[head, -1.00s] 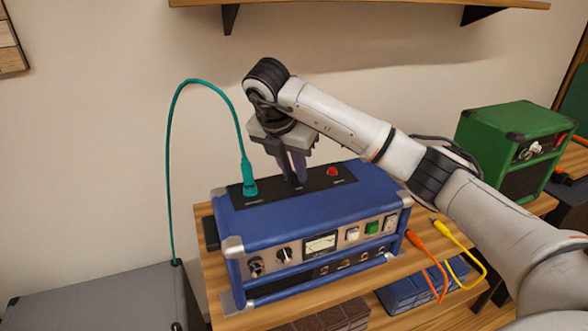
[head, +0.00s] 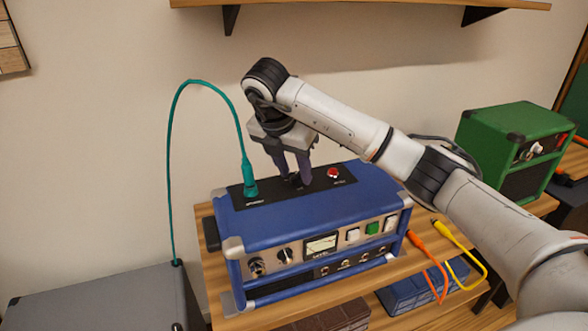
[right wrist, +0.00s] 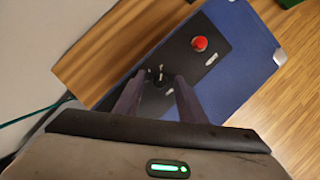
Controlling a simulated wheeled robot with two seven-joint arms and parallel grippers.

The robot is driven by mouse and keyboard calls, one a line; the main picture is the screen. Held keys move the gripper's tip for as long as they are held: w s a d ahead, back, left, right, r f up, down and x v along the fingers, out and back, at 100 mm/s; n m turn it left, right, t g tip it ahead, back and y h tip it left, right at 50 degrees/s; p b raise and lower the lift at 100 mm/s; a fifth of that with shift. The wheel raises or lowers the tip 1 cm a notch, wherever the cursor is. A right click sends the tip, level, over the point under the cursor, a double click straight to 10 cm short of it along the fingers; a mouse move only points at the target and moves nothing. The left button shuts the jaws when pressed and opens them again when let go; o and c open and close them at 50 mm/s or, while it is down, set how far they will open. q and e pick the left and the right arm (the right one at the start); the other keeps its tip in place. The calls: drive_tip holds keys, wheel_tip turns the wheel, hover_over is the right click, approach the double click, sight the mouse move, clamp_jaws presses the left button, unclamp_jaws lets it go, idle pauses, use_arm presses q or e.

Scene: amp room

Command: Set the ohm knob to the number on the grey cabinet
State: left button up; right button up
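A blue amp (head: 300,208) stands on a wooden shelf, with a black panel (head: 318,182) on its top. A small dark knob (head: 294,180) sits on that panel, and it also shows in the right wrist view (right wrist: 158,77). Its label is too small to read, so I cannot tell whether it is the ohm knob. My right gripper (head: 296,182) points down over it, open, with a finger on either side. The grey cabinet (head: 95,297) is at the lower left; no number is visible on it. My left gripper is out of view.
A teal cable plug (head: 247,182) stands on the panel left of the gripper, and a red button (head: 333,173) sits to the right. Two knobs, a meter (head: 321,245) and switches are on the amp's front. A green amp (head: 513,150) stands at the right.

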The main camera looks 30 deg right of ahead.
drive_tip(key=p+v, duration=0.2)
drive_tip(key=v, duration=0.8)
drive_tip(key=shift+r, duration=0.2)
